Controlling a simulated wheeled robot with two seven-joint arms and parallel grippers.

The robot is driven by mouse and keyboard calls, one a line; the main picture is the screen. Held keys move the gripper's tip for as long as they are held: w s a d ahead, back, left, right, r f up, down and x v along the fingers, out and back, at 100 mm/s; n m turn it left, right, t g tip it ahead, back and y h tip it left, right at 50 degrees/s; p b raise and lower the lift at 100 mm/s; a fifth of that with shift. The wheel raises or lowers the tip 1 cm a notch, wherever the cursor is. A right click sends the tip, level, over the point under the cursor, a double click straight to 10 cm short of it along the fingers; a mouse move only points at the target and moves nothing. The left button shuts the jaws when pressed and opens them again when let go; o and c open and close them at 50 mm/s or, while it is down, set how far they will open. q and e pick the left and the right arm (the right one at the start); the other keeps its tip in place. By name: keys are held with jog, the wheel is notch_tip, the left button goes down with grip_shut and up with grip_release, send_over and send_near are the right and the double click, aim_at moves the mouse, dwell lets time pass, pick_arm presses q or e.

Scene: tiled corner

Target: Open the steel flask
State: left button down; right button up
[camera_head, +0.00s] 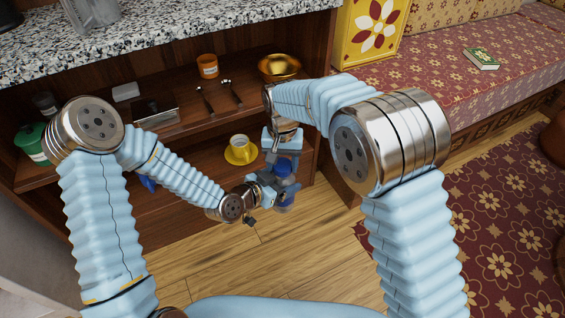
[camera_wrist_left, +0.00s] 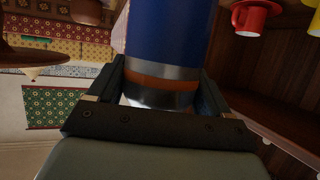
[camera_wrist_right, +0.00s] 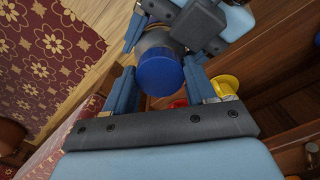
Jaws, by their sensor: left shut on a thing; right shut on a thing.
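The steel flask (camera_head: 284,196) is held between my two grippers in front of the wooden shelf, apparently upright. In the left wrist view, its large blue part (camera_wrist_left: 170,35), steel band and orange ring show between the fingers. My left gripper (camera_head: 272,188) is shut on the flask's body from the left. My right gripper (camera_head: 284,162) is above it and is shut on the blue cap (camera_wrist_right: 160,74), seen end-on between its fingers in the right wrist view. I cannot tell whether the cap is loose; the hands hide much of the flask.
A yellow cup on a yellow saucer (camera_head: 235,158) stands on the lower shelf just left of the grippers. A red cup (camera_wrist_left: 255,17) shows in the left wrist view. An orange cup (camera_head: 208,66), spoons and a brass bowl (camera_head: 279,67) are above. Open wooden floor (camera_head: 300,250) lies in front.

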jog(key=shift+r, duration=0.9)
